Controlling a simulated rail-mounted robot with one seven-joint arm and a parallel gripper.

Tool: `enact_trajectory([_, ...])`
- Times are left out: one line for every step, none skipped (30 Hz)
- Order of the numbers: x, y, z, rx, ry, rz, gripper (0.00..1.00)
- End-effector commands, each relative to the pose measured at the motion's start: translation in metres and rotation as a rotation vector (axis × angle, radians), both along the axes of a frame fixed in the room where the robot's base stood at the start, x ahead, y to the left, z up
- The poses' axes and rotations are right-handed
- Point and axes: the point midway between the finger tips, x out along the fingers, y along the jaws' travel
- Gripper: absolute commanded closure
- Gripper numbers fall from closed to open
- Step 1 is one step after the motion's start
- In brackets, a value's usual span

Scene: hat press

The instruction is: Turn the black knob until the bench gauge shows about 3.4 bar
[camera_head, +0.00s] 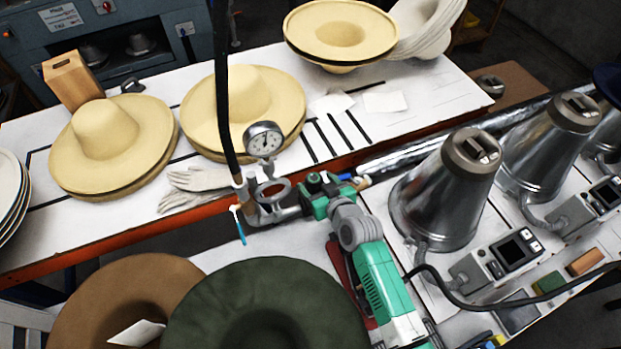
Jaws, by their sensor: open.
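The bench gauge (263,139) is a round white dial with a dark needle, left of my arm. Its numbers are too small to read, and the needle points roughly upward. Grey metal fittings with a ring (272,191) sit just below it. My green and white arm (378,275) reaches up from the bottom right, and its green wrist lies right of these fittings. My gripper (280,207) appears open close below the gauge, though its fingers are hard to tell from the fittings. I cannot clearly make out the black knob or whether anything touches it.
A black hose (221,95) hangs beside the gauge. A small blue handle (240,226) hangs below it. Pale gloves (195,186) and straw hats (107,143) lie on the white table. Metal cones (446,192) stand at right. Brown and dark green hats (265,310) fill the front left.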

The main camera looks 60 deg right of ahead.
Motion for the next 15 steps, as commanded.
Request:
enact_trajectory([0.009, -0.004, -0.005, -0.005, 0.004, 0.006, 0.32])
enact_trajectory([0.014, -0.006, -0.006, -0.005, 0.004, 0.005, 0.32])
enact_trajectory([0.019, -0.009, -0.01, -0.005, 0.004, 0.005, 0.32])
enact_trajectory([0.022, -0.011, -0.011, -0.004, 0.003, 0.004, 0.32])
enact_trajectory([0.025, -0.013, -0.013, -0.003, 0.003, 0.003, 0.32])
enact_trajectory([0.028, -0.015, -0.014, -0.003, 0.002, 0.002, 0.32])
enact_trajectory([0.03, -0.016, -0.014, -0.002, 0.0, 0.001, 0.32])
enact_trajectory([0.031, -0.017, -0.015, -0.002, 0.0, 0.001, 0.32])
enact_trajectory([0.033, -0.017, -0.015, -0.001, 0.0, 0.0, 0.32])
enact_trajectory([0.034, -0.018, -0.015, -0.001, 0.0, 0.0, 0.32])
enact_trajectory([0.034, -0.018, -0.015, -0.001, -0.002, 0.0, 0.32])
enact_trajectory([0.034, -0.018, -0.015, 0.0, -0.002, 0.0, 0.32])
enact_trajectory([0.034, -0.018, -0.015, 0.0, -0.002, 0.0, 0.32])
enact_trajectory([0.034, -0.018, -0.015, 0.0, -0.002, 0.0, 0.32])
enact_trajectory([0.034, -0.018, -0.015, 0.0, -0.002, 0.0, 0.32])
